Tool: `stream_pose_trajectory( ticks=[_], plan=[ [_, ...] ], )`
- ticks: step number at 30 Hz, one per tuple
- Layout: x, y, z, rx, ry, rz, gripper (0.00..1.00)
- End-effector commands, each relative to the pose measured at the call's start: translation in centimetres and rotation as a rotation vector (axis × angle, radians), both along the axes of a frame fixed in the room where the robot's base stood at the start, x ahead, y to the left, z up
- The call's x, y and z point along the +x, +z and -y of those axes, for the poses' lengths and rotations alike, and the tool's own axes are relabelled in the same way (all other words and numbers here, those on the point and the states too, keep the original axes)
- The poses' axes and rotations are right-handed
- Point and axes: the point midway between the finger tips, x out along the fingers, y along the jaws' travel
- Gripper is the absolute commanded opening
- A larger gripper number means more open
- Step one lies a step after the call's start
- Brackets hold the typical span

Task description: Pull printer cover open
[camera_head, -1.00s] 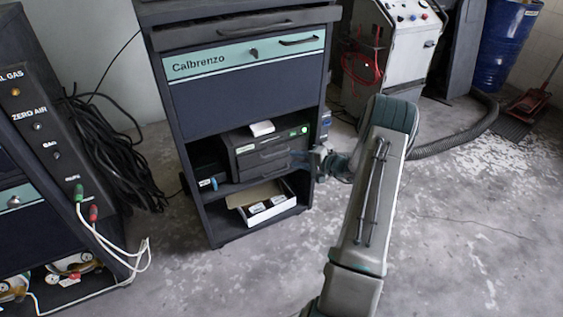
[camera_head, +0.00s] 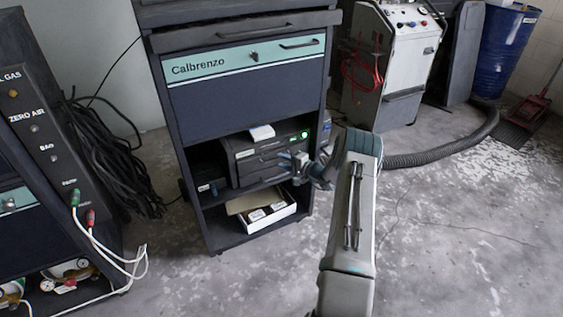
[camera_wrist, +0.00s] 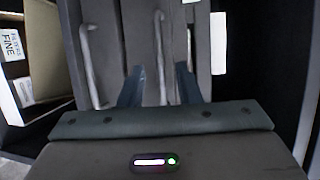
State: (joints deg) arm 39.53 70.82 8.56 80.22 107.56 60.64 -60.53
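The dark grey printer (camera_head: 243,163) sits on the open shelf of the Calbrenzo cabinet, with a green light at its upper right. Its front has bar handles across it; the wrist view is turned sideways and shows one handle (camera_wrist: 90,65) at left and another (camera_wrist: 160,50) in the middle. My gripper (camera_head: 294,161) is at the right part of the printer's front. In the wrist view its two fingers (camera_wrist: 160,88) are apart, with the middle handle running between them. I cannot tell whether they touch it. My wrist hides part of the printer's right side.
The Calbrenzo cabinet (camera_head: 235,105) frames the shelf, with its side post near my wrist. An open box (camera_head: 283,216) with small packs lies on the shelf below. A white item (camera_head: 262,132) lies on the printer.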

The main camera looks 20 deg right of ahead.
Motion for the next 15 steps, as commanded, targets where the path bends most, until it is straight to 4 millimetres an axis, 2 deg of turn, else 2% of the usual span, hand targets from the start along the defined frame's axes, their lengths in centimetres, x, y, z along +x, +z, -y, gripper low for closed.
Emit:
stream_pose_trajectory(
  ticks=[6, 14, 15],
  plan=[
    [1.35, -0.29, -0.65, -0.001, 0.001, 0.0, 0.31],
    [1.45, -0.27, -0.69, 0.0, 0.0, 0.0, 0.31],
    [1.45, -0.27, -0.7, 0.0, 0.0, 0.0, 0.22]
  ],
)
